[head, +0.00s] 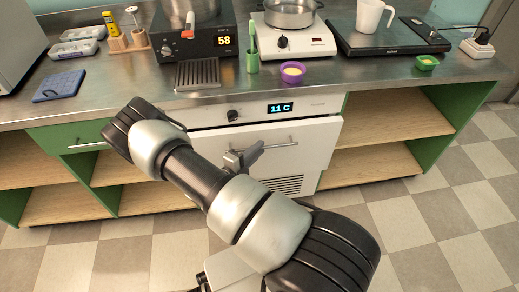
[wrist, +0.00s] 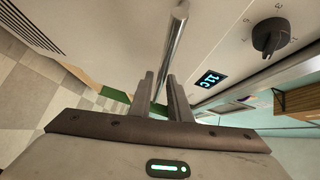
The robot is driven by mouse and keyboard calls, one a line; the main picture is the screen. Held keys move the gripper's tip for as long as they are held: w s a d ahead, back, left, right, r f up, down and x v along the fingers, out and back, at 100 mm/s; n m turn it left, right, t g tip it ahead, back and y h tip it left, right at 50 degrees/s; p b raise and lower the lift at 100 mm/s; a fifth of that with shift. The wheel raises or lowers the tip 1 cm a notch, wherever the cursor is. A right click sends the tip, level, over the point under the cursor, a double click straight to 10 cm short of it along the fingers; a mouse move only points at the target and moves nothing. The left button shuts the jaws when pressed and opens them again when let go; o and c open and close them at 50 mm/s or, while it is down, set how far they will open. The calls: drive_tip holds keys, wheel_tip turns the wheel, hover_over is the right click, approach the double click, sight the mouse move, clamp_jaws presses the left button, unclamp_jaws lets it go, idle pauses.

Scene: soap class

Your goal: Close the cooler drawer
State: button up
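The cooler drawer (head: 310,150) is a white front with a vent grille low on it, under a control strip with a knob and a display (head: 280,107) reading 11 C. Its metal bar handle (head: 281,145) runs across the front; in the wrist view the handle (wrist: 175,45) reaches down toward the space between my fingers. My gripper (head: 246,156) is at the left part of the handle, and its two fingers (wrist: 161,98) stand apart. I cannot tell whether they touch the bar. My arm hides the drawer's left part, and how far the drawer stands out is unclear.
Above is a steel counter (head: 215,95) with a hot plate reading 58 (head: 192,45), a white stove (head: 292,42), a purple bowl (head: 292,72) and a black scale (head: 385,40). Open wooden shelves (head: 385,160) flank the cooler. The tiled floor (head: 450,215) at right is clear.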

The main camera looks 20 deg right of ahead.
sight(256, 140)
drive_tip(key=shift+x, duration=0.8)
clamp_jaws()
drive_tip(key=w+b, duration=0.1)
drive_tip(key=w, duration=0.1)
drive_tip(key=w+d, duration=0.1)
drive_tip(key=w, duration=0.1)
drive_tip(key=shift+b, duration=0.35)
drive_tip(key=shift+w+r, duration=0.1)
unclamp_jaws()
